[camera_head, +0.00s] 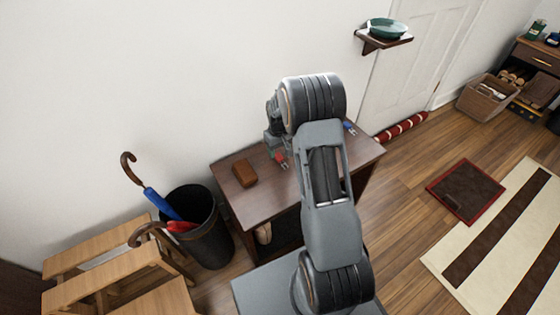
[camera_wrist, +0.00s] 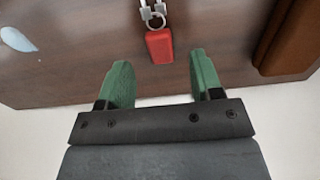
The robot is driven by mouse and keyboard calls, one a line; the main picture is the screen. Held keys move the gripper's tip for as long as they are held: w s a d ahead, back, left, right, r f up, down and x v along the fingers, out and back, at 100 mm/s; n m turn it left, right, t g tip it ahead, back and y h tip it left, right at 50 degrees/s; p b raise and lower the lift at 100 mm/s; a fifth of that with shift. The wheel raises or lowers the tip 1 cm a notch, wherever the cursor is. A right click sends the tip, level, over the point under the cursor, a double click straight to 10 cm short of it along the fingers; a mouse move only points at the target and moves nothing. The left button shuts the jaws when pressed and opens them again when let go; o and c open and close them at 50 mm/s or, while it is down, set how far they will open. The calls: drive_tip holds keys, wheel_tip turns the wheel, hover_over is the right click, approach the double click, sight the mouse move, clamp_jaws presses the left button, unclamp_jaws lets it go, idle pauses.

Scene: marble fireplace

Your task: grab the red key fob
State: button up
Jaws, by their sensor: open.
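The red key fob (camera_wrist: 159,46) lies on the dark wooden table in the wrist view, with a metal ring and keys (camera_wrist: 152,12) at its far end. It also shows as a small red spot (camera_head: 281,157) on the table top in the head view, beside my arm. My gripper (camera_wrist: 160,80) is open, with its two green fingers spread. The fob lies just beyond the fingertips, roughly centred between them. Nothing is held. In the head view my arm hides much of the table, and the fingers cannot be made out clearly.
A brown leather item (camera_head: 244,173) lies left on the table top (camera_head: 225,171). A small blue item (camera_head: 349,127) lies right of my arm. An umbrella bin (camera_head: 209,246) and wooden step stool (camera_head: 103,263) stand left. A wall shelf (camera_head: 384,41) is above right.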

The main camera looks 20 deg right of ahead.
sight(279, 156)
wheel_tip(279, 156, down, 4)
drive_tip(key=shift+r+b, duration=0.25)
drive_tip(key=shift+b, duration=0.3)
drive_tip(key=shift+c, duration=0.2)
drive_tip(key=c, duration=1)
drive_tip(key=shift+o, duration=0.2)
drive_tip(key=shift+r, duration=0.1)
